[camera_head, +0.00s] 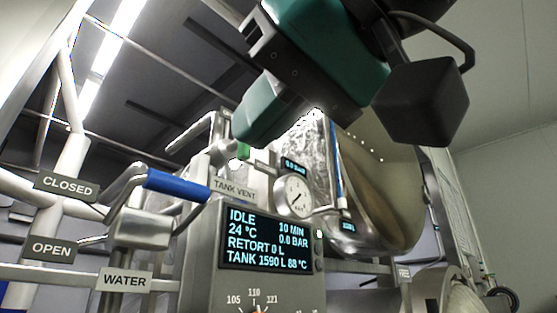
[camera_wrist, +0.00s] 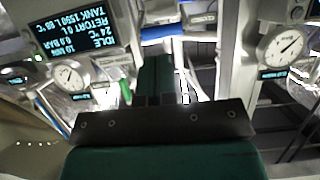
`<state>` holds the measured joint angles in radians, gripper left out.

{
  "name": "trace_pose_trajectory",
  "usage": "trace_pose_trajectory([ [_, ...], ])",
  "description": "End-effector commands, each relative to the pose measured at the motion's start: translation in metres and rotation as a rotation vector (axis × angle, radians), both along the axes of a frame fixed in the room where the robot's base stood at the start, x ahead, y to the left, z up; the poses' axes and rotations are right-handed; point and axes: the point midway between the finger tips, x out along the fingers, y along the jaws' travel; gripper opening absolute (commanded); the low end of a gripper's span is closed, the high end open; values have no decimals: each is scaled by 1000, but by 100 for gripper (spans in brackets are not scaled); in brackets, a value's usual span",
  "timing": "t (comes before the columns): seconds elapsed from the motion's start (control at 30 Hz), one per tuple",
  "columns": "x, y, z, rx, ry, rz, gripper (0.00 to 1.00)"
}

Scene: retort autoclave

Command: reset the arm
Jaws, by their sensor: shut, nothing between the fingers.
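My gripper (camera_head: 248,130) is in the upper middle of the head view, raised in front of the retort equipment. Its teal fingers are together and nothing shows between them. In the wrist view the gripper (camera_wrist: 156,62) points away from the camera, with its dark palm plate across the middle and the closed teal fingers beyond. In the head view the fingertips appear just above the tank vent's green-tipped part (camera_head: 241,151); whether they touch it I cannot tell.
A control panel (camera_head: 267,240) reads IDLE, 24 °C, 0.0 BAR. A dial gauge (camera_head: 293,196) sits above it. A blue-handled lever (camera_head: 177,186) stands left, near CLOSED (camera_head: 67,187), OPEN (camera_head: 53,249) and WATER (camera_head: 124,280) labels. The rounded steel vessel (camera_head: 385,190) is at right.

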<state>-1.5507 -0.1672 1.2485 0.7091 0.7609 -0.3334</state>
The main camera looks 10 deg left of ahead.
Motion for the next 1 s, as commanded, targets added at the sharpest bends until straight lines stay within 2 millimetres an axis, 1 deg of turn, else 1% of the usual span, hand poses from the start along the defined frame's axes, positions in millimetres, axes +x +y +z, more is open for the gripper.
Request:
trace_pose_trajectory([
  [0.03, -4, -4, 3, 2, 1, 4, 0],
  [0.2, -7, -11, 5, 0, 0, 1, 0],
  [0.8, -6, -10, 4, -1, 1, 0, 0],
  [0.87, -3, -10, 0, -11, -3, -6, 0],
  [0.93, 8, -9, -13, -46, -13, -22, 0],
  [0.97, 15, -9, -22, -70, -17, -32, 0],
  [1.0, 27, -10, -38, -109, -22, -48, 0],
])
